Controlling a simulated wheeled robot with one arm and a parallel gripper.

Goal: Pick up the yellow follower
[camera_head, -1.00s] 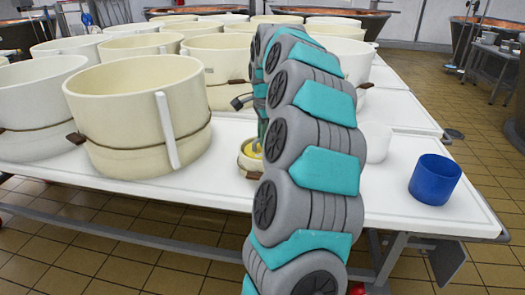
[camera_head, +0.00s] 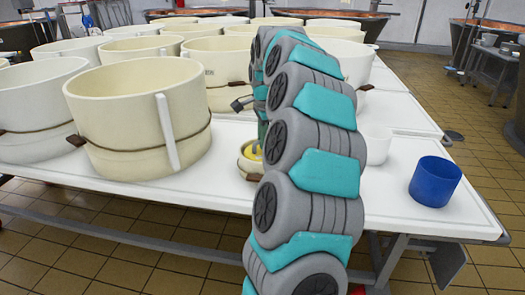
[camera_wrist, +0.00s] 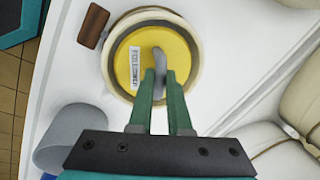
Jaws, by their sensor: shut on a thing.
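The yellow follower (camera_wrist: 124,67) is a round disc with a white printed label and a grey upright handle (camera_wrist: 158,62). It sits within the rim of a small cream round mould (camera_wrist: 197,50) in the wrist view. My gripper (camera_wrist: 160,76) has its two green fingers shut on the handle, above the disc. I cannot tell whether the disc is raised at all. In the head view a sliver of the yellow follower (camera_head: 256,152) shows in the small mould (camera_head: 245,169), partly hidden by my arm.
Large cream moulds (camera_head: 140,120) crowd the left and back of the white table (camera_head: 215,180). A white cup (camera_head: 378,148) and a blue cup (camera_head: 435,182) stand at the right. The table's front edge is close. Clear surface lies around the blue cup.

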